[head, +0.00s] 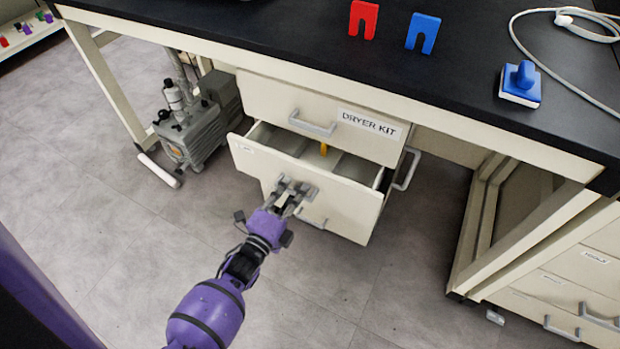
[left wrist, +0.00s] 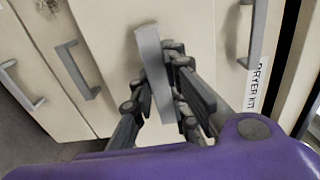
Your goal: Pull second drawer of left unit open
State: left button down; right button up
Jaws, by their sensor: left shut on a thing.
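The left drawer unit stands under the black bench. Its top drawer (head: 270,100) is closed and labelled DRYER KIT. The second drawer (head: 248,160) stands partly open, with dividers and a small yellow item (head: 323,149) inside. My left gripper (head: 292,190) is at the second drawer's front, shut on its handle. In the left wrist view the grey handle (left wrist: 154,70) sits between the fingers of my left gripper (left wrist: 165,95). My right gripper is not in view.
A grey vacuum pump (head: 195,130) stands on the floor left of the unit. Red (head: 363,18) and blue (head: 423,32) U-shaped pieces and a blue-handled block (head: 520,84) lie on the bench. Open floor (head: 130,260) lies in front. Another drawer unit (head: 575,275) is at right.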

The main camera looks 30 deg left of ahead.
pick_arm(q)
jog(key=s+p, duration=0.3)
jog(key=s, duration=2.4)
jog(key=shift+a, duration=0.45)
jog(key=shift+w, duration=0.1)
jog(key=c, duration=1.7)
grip_release()
